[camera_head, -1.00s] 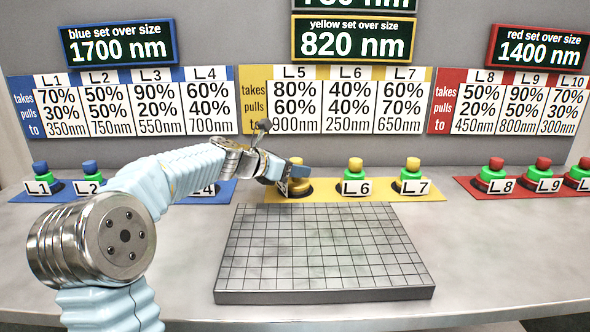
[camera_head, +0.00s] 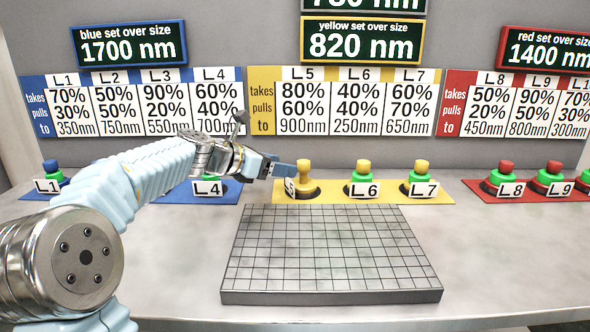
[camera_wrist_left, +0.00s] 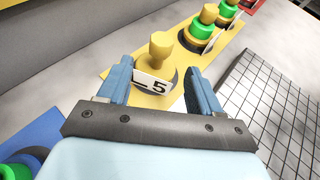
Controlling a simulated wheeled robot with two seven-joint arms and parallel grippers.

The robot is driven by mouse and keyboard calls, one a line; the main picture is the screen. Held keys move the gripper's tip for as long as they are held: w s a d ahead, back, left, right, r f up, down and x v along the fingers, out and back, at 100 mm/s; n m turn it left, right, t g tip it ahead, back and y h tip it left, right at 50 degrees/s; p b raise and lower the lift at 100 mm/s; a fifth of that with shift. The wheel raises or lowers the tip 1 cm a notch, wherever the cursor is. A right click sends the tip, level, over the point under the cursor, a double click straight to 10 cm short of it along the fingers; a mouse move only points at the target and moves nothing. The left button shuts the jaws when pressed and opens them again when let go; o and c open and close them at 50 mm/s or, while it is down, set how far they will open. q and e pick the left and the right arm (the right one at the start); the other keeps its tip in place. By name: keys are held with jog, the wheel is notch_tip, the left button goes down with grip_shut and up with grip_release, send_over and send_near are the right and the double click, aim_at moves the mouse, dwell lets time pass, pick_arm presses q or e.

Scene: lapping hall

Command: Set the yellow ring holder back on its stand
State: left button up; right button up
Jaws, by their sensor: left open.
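The yellow ring holder (camera_head: 304,177) at the L5 place stands upright on its dark round stand (camera_head: 313,194) on the yellow mat (camera_head: 335,195). It is all yellow with no green part showing, and its L5 label (camera_wrist_left: 152,85) faces the left wrist camera. My left gripper (camera_head: 289,171) is just left of the holder in the head view. In the left wrist view its two blue fingers (camera_wrist_left: 158,78) are apart, with the holder ahead of the gap; nothing is gripped. My right gripper is out of view.
Holders L6 (camera_head: 361,175) and L7 (camera_head: 421,175), with green parts, stand to the right. Blue-topped holders are on the left and red-topped ones on the right. Signs line the back wall.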

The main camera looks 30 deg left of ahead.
pick_arm(q)
jog(key=shift+v, duration=1.9)
